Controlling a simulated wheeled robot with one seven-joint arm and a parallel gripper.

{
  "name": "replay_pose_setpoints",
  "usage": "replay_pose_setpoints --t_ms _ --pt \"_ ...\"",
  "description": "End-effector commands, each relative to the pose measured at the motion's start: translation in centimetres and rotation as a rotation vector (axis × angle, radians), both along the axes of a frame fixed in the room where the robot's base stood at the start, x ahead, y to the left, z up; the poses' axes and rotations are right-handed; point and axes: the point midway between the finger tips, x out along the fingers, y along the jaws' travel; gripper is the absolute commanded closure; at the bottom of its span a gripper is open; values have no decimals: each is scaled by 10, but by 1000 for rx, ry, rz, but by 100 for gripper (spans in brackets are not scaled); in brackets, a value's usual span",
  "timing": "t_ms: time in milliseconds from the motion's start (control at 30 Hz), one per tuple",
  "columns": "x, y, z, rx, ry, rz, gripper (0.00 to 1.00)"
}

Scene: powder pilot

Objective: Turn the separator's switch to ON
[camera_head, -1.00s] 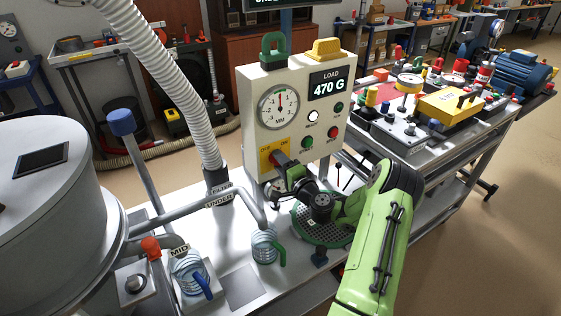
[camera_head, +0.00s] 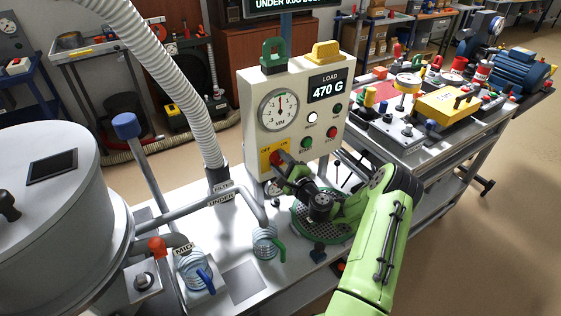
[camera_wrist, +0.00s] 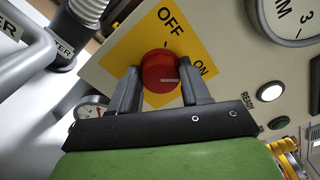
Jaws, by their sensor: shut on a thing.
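The knob's white line points right in that view, roughly toward the ON side; the exact alignment is hard to tell. In the head view my gripper (camera_head: 281,166) reaches the switch from the front right, hiding part of it.
The box carries a dial gauge (camera_head: 280,108), a LOAD display (camera_head: 327,88) reading 470 G, and several buttons. A white READY lamp (camera_wrist: 270,91) is bright. A ribbed hose (camera_head: 180,85) and pipes stand left of the box. A green perforated round part (camera_head: 306,226) lies under my arm.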

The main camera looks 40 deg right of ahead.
Motion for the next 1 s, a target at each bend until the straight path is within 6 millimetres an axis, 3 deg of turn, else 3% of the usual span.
replay_pose_setpoints --t_ms 433,467,600,867,1000 --pt "-1 -1 -2 12 3 -2 84" --pt "-1 -1 -2 13 2 -2 50" --pt "-1 0 -1 12 1 -1 29" --pt "-1 0 -1 11 1 0 29" --pt "-15 0 -2 14 4 -1 29"
